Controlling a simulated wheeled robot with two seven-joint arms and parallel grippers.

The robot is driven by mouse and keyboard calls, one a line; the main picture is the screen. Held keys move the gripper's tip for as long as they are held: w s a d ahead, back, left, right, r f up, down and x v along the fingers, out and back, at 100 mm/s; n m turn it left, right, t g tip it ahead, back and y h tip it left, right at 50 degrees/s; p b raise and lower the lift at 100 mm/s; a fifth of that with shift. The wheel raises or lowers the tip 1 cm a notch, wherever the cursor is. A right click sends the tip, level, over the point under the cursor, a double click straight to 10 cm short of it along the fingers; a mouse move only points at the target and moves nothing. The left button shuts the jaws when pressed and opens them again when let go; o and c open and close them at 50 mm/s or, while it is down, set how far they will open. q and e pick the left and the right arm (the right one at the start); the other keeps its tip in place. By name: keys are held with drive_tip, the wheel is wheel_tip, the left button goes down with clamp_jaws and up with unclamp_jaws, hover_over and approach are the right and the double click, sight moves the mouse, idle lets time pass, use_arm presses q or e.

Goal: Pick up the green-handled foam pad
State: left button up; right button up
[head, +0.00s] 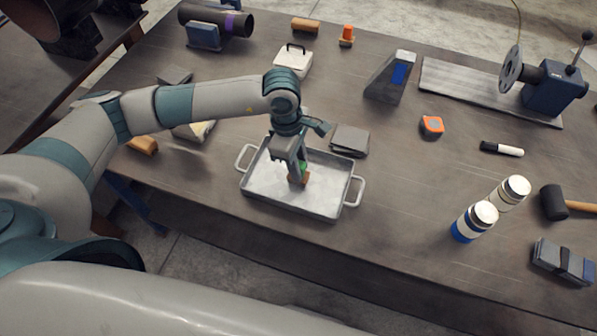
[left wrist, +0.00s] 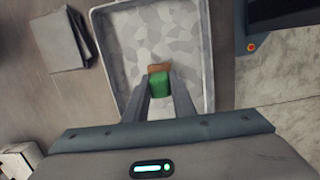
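The foam pad has a green handle (left wrist: 160,85) and a brown-orange pad (left wrist: 158,68). In the head view the pad (head: 297,181) shows inside the grey metal tray (head: 262,200), near its middle. My left gripper (head: 298,168) points down over the tray. In the left wrist view its two fingers (left wrist: 160,88) lie along both sides of the green handle, with no visible gap, so it looks shut on it. The fingers hide part of the handle in the head view. Whether the pad touches the tray floor is hard to tell. My right gripper is not in view.
Dark flat sheets (head: 350,140) lie just behind the tray. White bottles (head: 474,221) stand to the right, and an orange tape measure (head: 432,126) lies farther back. A grey wedge block (head: 390,78) stands behind.

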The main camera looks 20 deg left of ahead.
use_arm(q)
drive_tip(key=shift+r, duration=0.1)
clamp_jaws()
drive_tip(key=shift+w+r+b, duration=0.1)
drive_tip(key=shift+r+b, duration=0.35)
drive_tip(key=shift+b, duration=0.05)
drive_tip(key=r, duration=0.1)
drive_tip(key=r+b, duration=0.1)
drive_tip(key=d+r+b, duration=0.1)
drive_tip(key=shift+s+r, duration=0.1)
drive_tip(key=shift+s, duration=0.15)
drive_tip(key=s+d+r+b, duration=0.4)
drive_tip(key=d+r, duration=0.2)
drive_tip(key=d, duration=0.3)
drive_tip(key=shift+s+d+r+b, duration=0.15)
drive_tip(key=shift+d+r+b, duration=0.15)
drive_tip(key=shift+d+r, duration=0.1)
